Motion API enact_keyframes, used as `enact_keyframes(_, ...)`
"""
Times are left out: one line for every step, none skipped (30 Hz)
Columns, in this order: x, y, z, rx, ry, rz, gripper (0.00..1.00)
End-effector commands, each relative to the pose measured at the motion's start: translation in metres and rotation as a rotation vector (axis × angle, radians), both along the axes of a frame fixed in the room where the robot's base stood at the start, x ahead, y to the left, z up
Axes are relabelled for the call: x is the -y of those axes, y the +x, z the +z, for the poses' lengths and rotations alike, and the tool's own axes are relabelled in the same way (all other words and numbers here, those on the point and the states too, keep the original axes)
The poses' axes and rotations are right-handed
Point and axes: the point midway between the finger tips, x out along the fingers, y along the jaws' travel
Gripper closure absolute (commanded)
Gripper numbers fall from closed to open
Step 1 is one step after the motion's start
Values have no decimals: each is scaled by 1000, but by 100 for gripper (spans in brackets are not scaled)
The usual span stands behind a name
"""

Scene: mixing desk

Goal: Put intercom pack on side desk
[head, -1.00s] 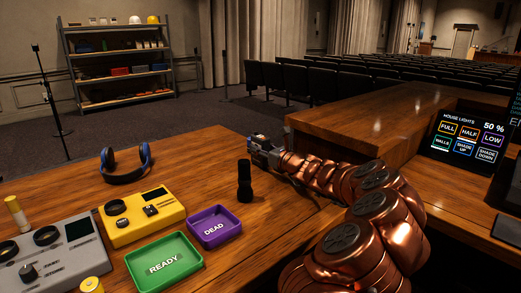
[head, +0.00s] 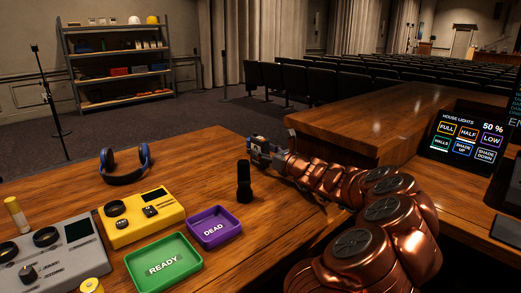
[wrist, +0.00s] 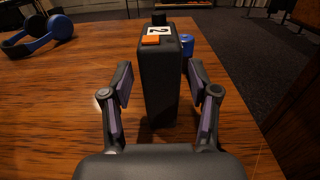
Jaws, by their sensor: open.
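The intercom pack (wrist: 160,85) is a tall dark box standing upright on the wooden desk in the wrist view. Its top carries an orange patch, a white label with a 2 and a dark knob. My gripper (wrist: 158,72) is open, with one finger on each side of the pack and gaps visible between the fingers and its sides. In the head view my gripper (head: 259,151) is at the desk's far right edge, and I cannot clearly make out the pack there. A raised wooden desk surface (head: 370,115) lies to the right; I cannot tell whether it is the side desk.
A dark upright cylinder (head: 244,182) stands close to my gripper. Blue headphones (head: 125,175), a yellow box (head: 140,222), a purple DEAD tray (head: 232,237) and a green READY tray (head: 190,272) are further left. A blue object (wrist: 187,41) stands behind the pack.

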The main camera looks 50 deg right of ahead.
Motion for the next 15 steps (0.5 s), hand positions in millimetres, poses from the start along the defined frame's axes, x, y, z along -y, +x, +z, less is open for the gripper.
enact_keyframes(0,-9,2,2,1,-2,40)
enact_keyframes(-1,-13,2,2,1,-3,40)
enact_keyframes(0,-19,1,1,1,-4,40)
enact_keyframes(0,-23,1,1,1,-4,40)
enact_keyframes(-1,-28,1,1,1,-5,40)
enact_keyframes(-1,-33,1,1,0,-5,40)
enact_keyframes(-2,-37,1,1,0,-4,40)
enact_keyframes(-3,-41,1,2,1,-4,40)
enact_keyframes(-4,-46,1,1,1,-3,40)
enact_keyframes(-4,-50,1,0,0,-3,40)
enact_keyframes(-5,-53,1,1,1,-2,40)
enact_keyframes(-5,-58,1,1,1,-3,40)
enact_keyframes(-6,-62,1,1,0,-3,40)
enact_keyframes(-6,-66,1,1,-1,-3,40)
enact_keyframes(-6,-71,2,2,-2,-4,40)
